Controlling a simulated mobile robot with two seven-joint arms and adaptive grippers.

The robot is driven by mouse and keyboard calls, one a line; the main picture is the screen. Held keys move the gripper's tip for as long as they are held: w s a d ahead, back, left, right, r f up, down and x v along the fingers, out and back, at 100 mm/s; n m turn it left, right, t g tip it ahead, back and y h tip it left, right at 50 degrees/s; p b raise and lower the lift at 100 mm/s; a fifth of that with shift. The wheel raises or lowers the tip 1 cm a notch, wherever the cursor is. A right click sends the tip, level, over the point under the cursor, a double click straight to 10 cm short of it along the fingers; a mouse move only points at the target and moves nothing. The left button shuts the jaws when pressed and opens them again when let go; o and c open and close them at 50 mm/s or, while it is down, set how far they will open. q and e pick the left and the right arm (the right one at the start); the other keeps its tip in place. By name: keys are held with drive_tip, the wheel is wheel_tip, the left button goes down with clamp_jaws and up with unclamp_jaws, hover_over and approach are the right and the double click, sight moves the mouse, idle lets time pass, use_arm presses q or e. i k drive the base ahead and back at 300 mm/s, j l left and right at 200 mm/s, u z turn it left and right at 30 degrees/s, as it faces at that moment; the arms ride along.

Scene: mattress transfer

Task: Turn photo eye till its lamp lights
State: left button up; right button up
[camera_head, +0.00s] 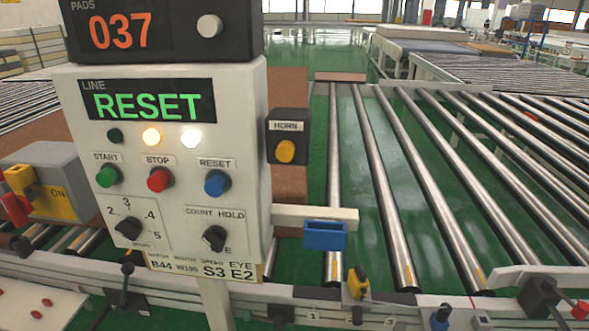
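A small yellow-and-black unit (357,284), which looks like the photo eye, sits on the near conveyor rail below the blue block. I cannot make out a lit lamp on it at this size. A small blue-and-dark piece (440,316) sits further right along the rail; I cannot tell what it is. Neither of my grippers is in view.
A control panel (238,190) reading RESET, with amber and white lamps lit, stands left of centre. A blue block (325,236) on a pale arm juts from its right side. A grey switch box (60,165) stands at left. Metal rollers (430,190) fill the right.

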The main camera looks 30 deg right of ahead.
sight(358, 285)
drive_tip(key=k+l+z, duration=0.15)
drive_tip(key=z, duration=1)
